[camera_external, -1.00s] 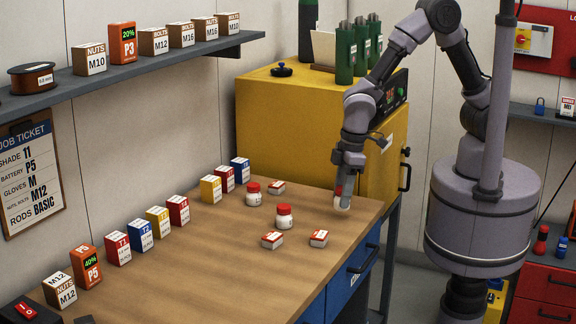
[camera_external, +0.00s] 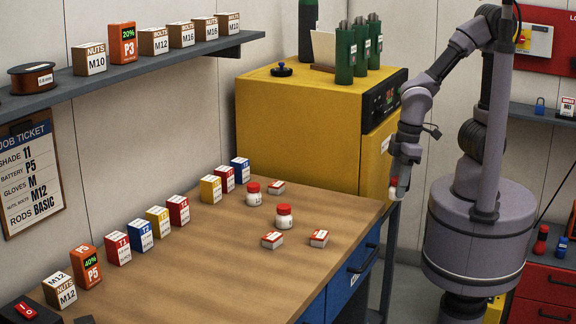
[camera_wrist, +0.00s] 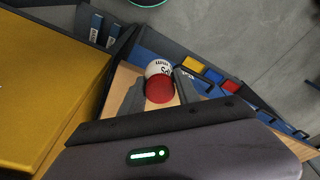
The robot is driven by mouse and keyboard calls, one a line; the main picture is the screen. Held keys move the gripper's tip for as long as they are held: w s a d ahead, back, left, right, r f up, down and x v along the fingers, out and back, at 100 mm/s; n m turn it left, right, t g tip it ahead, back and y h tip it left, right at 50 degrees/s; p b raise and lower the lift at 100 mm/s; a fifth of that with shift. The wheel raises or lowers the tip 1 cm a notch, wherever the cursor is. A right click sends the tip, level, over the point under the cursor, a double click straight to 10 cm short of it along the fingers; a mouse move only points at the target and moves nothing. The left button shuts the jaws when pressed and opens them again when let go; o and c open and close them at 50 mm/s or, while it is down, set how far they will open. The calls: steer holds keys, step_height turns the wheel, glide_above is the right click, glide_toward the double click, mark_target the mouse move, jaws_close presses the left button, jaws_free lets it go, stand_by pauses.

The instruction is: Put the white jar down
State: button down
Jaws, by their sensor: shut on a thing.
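A white jar with a red lid (camera_wrist: 158,70) is held between the two fingers of my gripper (camera_wrist: 161,92) in the wrist view. In the external view my gripper (camera_external: 400,190) points down just right of the bench's far right corner, in front of the yellow cabinet. The jar (camera_external: 393,193) shows there only as a small red and white patch at the fingertips. Two similar white jars with red lids stand upright on the wooden bench, one farther back (camera_external: 254,195) and one nearer (camera_external: 284,217).
The wooden bench (camera_external: 215,270) has bare room at its front and right. Small red-and-white boxes (camera_external: 272,240) lie near the jars. A row of upright boxes (camera_external: 178,211) lines the wall side. The yellow cabinet (camera_external: 290,125) stands behind the bench, close to my gripper.

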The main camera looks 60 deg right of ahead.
steer(key=shift+n, duration=0.4)
steer(key=w+a+p, duration=0.1)
steer(key=w+a, duration=0.2)
steer(key=w, duration=0.5)
steer(key=w+a+f+p, duration=0.1)
steer(key=w+a+p, duration=0.1)
steer(key=w, duration=0.6)
steer(key=w+a+p, duration=0.2)
steer(key=w+a, duration=0.2)
steer(key=w, duration=0.4)
steer(key=shift+w+a+f, duration=0.15)
steer(key=shift+a, duration=0.25)
step_height(320, 180, down, 4)
steer(key=shift+r+b, duration=0.15)
steer(key=shift+b, duration=0.7)
steer(key=shift+r, duration=0.15)
steer(key=c, duration=0.9)
jaws_free()
